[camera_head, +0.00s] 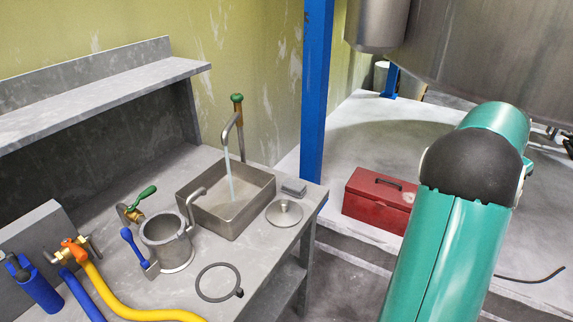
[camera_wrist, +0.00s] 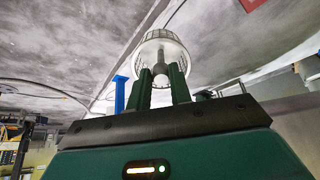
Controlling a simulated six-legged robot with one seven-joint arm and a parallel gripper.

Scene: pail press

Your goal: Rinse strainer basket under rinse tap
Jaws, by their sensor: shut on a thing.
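The rinse tap (camera_head: 228,130) with a green knob stands at the back of the bench, and a thin stream of water (camera_head: 229,178) runs from it into the square metal sink (camera_head: 262,200). The strainer basket (camera_wrist: 162,40) shows in the wrist view as a pale round slatted cage with a central stem. My gripper (camera_wrist: 161,80) is shut on the stem with its green fingers. The basket is beyond the fingertips, clear of any surface I can make out. In the head view neither the gripper nor the basket shows; only my teal arm is at the right.
Left of the sink stand an open metal strainer body (camera_head: 165,232), a green-handled valve (camera_head: 135,206) and a yellow hose (camera_head: 120,302). A round lid (camera_head: 284,212) and a clamp ring (camera_head: 203,294) lie on the bench. A blue post (camera_head: 316,100) and a red toolbox (camera_head: 375,207) are right of it.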

